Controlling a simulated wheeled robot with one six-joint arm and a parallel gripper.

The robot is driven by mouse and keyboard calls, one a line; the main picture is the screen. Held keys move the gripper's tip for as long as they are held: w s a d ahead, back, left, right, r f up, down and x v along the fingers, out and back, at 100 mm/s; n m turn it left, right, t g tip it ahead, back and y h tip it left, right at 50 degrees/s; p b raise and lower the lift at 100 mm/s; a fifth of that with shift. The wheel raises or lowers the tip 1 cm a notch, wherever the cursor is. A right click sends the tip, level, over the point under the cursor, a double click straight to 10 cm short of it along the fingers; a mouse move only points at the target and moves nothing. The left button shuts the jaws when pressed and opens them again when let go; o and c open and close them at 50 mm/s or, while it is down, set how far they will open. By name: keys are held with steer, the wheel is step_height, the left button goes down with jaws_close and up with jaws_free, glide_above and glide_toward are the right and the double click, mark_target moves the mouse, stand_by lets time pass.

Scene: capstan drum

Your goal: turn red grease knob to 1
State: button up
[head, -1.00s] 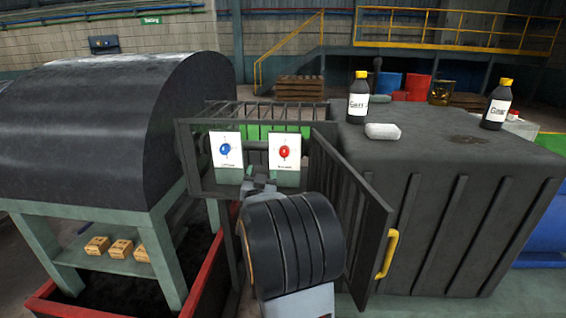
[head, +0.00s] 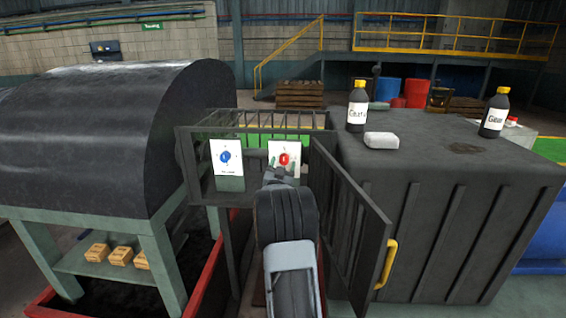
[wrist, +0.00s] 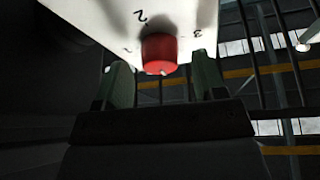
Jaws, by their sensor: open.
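The red grease knob (head: 284,160) sits on a white plate (head: 275,150) inside the open cage box. In the wrist view the red knob (wrist: 159,54) shows large, with a pale mark on its lower edge and the numbers 2 and 3 legible on the plate (wrist: 120,22). A further mark at left is too small to read surely. My gripper (wrist: 163,84) is open, one finger on each side below the knob, with gaps visible and no clear contact. In the head view my gripper (head: 281,176) is just below the red knob and partly covers its plate.
A blue knob (head: 225,156) on a similar plate is to the left. The open cage door (head: 345,215) with a yellow handle (head: 387,263) stands close on the right. A large black drum (head: 110,135) is at left. Bottles (head: 357,107) stand on the dark cabinet.

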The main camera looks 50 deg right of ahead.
steer(key=shift+w+d+r, duration=0.25)
steer(key=shift+w+d, duration=0.05)
steer(key=shift+d, duration=0.2)
steer(key=c, duration=0.9)
steer(key=shift+f, duration=0.1)
